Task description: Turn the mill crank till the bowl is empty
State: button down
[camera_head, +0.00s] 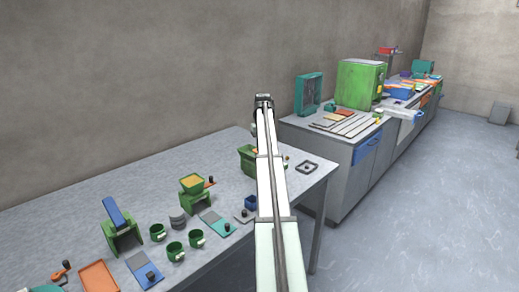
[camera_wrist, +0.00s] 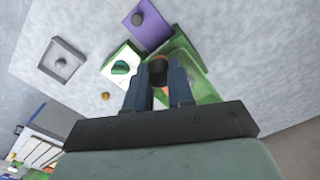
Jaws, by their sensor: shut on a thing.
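In the wrist view, my gripper (camera_wrist: 160,85) is shut on a dark round knob (camera_wrist: 158,70), seemingly the crank handle, with a bit of orange beside it. A green body (camera_wrist: 187,58), seemingly the mill, lies under and right of the fingers, which hide part of it. In the head view, a green box-like body (camera_head: 247,160) is partly hidden by my arm, and my gripper is hidden there. The bowl of this mill and its contents cannot be made out. Another green stand (camera_head: 194,200) farther left carries a yellow-filled top (camera_head: 192,183) and a knobbed orange arm.
A square grey tray (camera_head: 306,167) lies right of my arm. In the wrist view, a purple plate (camera_wrist: 139,30) and a white tile with a green knob (camera_wrist: 120,68) lie close by. Several green cups (camera_head: 175,250) stand at front left. A second counter (camera_head: 345,140) stands behind right.

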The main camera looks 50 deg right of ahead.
jog(key=shift+w+a, duration=0.3)
jog(key=shift+a, duration=0.4)
jog(key=shift+w+a, duration=1.05)
jog(key=shift+w, duration=1.35)
